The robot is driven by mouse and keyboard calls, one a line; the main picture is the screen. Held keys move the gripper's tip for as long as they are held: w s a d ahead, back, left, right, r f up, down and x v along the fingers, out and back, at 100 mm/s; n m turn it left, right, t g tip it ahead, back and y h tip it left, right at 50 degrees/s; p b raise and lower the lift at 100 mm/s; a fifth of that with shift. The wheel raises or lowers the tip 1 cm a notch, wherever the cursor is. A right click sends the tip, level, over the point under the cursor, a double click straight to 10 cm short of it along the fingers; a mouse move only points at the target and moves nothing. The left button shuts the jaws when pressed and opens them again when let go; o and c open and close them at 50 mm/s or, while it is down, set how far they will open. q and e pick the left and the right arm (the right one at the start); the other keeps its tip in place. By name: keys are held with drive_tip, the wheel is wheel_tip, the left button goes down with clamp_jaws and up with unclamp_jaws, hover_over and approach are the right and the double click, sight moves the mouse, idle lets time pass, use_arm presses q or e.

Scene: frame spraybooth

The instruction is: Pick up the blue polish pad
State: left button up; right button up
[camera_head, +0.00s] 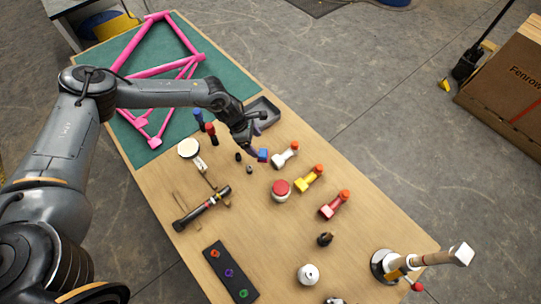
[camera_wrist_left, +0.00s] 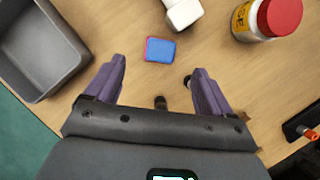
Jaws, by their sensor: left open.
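The blue polish pad (camera_head: 263,155) is a small blue block lying on the wooden table. In the left wrist view the pad (camera_wrist_left: 160,50) shows a blue top with a red edge. My left gripper (camera_head: 253,148) reaches down over the table close beside the pad. In the left wrist view its two purple fingers (camera_wrist_left: 159,70) are spread wide and empty. The pad lies just beyond the fingertips, roughly centred between them and not gripped. My right gripper is in neither view.
A grey tray (camera_wrist_left: 45,48) lies left of the pad. A white-bodied bottle (camera_wrist_left: 183,12) and a red-lidded jar (camera_wrist_left: 268,18) stand near it. Small dark pieces (camera_wrist_left: 161,102) lie between the fingers. A pink frame (camera_head: 165,70) lies on the green mat (camera_head: 225,77).

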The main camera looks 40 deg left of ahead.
sight(263, 152)
use_arm(q)
drive_tip(key=x, duration=0.3)
drive_tip(key=shift+x, duration=2.65)
drive_tip(key=shift+s+d, duration=0.1)
drive_tip(key=c, duration=1.2)
drive_tip(key=shift+r, duration=0.15)
